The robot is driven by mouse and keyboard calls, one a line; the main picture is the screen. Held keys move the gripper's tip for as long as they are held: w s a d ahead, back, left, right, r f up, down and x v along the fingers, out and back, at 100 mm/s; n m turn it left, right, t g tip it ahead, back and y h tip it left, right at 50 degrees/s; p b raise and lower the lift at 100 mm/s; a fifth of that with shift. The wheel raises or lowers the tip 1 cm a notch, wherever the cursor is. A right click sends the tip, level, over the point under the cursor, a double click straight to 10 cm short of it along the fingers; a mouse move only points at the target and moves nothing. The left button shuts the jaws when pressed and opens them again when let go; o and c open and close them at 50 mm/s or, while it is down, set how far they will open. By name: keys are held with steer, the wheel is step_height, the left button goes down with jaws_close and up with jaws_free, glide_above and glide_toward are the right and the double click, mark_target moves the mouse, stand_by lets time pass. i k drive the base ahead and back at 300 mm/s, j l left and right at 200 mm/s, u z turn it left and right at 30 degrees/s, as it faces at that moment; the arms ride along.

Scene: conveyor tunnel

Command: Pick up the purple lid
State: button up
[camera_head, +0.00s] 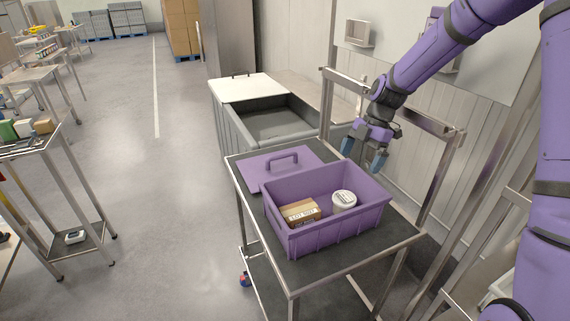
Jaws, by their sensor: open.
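The purple lid (265,173) lies flat on the dark top of a metal cart, at its far left part, with a raised handle (281,160) on it. A purple bin (327,230) stands open on the cart right in front of the lid, and its far wall is close to the lid's near edge. My gripper (365,160) hangs above the far right corner of the bin, to the right of the lid and apart from it. Its fingers are open, point downward and hold nothing.
Inside the bin are a brown labelled box (301,212) and a round white container (344,199).

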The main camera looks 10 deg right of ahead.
mark_target(255, 170)
steer(key=i+j, duration=0.15)
steer(key=j, duration=0.25)
steer(key=i+j+z, duration=0.1)
steer(key=j, duration=0.25)
steer(key=i+j, duration=0.1)
steer(key=j, duration=0.3)
